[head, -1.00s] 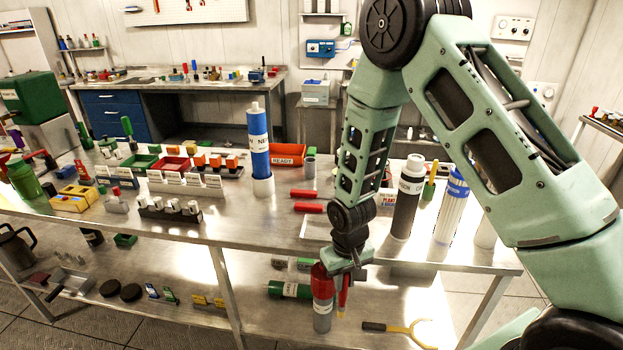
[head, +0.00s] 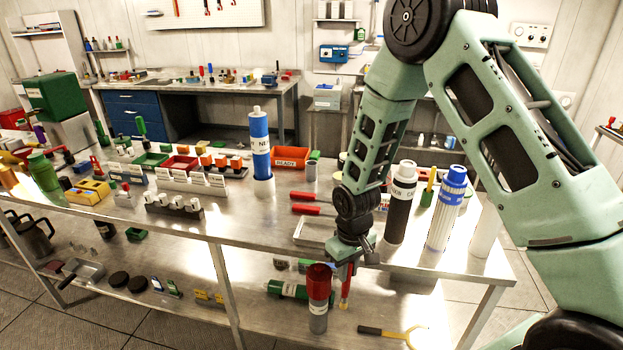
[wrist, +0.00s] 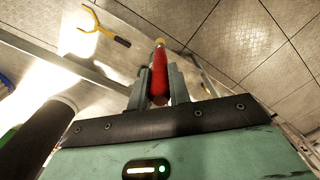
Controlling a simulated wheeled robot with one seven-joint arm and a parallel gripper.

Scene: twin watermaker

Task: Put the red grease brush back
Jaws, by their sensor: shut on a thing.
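The red grease brush (head: 346,289) hangs from my gripper (head: 347,268) in front of the workbench's front edge, at the right of the head view. My gripper is shut on it. In the wrist view, the brush's red handle (wrist: 158,80) sits between the two fingers (wrist: 159,88), with a yellowish tip pointing away from the palm. In the head view, a red-topped grey cylinder (head: 318,300) appears just left of the brush, and I cannot tell their distance apart. A green cup with a yellow handle in it (head: 428,192) stands on the bench.
A yellow hooked wrench (head: 400,333) lies low at the right.

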